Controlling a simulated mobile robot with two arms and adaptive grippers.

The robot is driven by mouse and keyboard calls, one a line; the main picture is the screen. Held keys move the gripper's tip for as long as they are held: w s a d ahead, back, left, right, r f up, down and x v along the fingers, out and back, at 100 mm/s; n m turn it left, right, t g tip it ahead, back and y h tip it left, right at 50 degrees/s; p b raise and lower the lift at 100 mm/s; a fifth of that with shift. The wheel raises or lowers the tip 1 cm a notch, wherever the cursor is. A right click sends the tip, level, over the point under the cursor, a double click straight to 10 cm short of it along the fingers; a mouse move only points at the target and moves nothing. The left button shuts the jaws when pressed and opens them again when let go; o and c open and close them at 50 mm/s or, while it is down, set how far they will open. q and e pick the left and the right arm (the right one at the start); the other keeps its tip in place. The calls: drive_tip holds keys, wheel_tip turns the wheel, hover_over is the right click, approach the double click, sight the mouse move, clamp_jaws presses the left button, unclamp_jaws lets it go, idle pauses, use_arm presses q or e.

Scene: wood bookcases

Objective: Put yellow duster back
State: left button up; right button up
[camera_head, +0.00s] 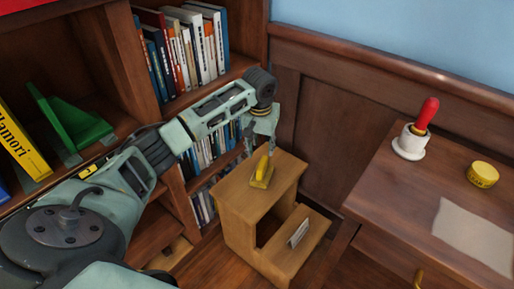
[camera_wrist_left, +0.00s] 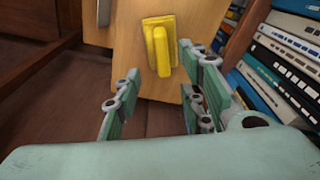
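The yellow duster (camera_head: 262,169), a yellow handle on a flat yellowish base, sits on the top step of a wooden step stool (camera_head: 288,170). My left gripper (camera_head: 260,147) is just above it, fingers pointing down and apart. In the left wrist view the duster (camera_wrist_left: 161,50) lies beyond the fingertips, and my left gripper (camera_wrist_left: 160,95) is open and empty with a finger on each side. I cannot tell how large the gap to the duster is. My right gripper is not in view.
A bookcase with books (camera_head: 190,45) stands close at left, beside my arm. A green bookend (camera_head: 72,125) is on its shelf. A card (camera_head: 298,232) stands on the lower step.

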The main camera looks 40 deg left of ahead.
use_arm(q)
drive_tip(key=s+d+f+m+h, duration=0.2)
drive_tip(key=s+d+f+m, duration=0.3)
drive_tip(key=s+d+f, duration=1.05)
drive_tip(key=s+d+f+t+y, duration=0.1)
drive_tip(key=s+f, duration=0.1)
drive_tip(key=s, duration=1.3)
drive_tip(key=shift+t, duration=0.4)
drive_tip(key=shift+f, duration=0.1)
drive_tip(key=shift+f+p, duration=0.1)
drive_tip(key=shift+p, duration=0.2)
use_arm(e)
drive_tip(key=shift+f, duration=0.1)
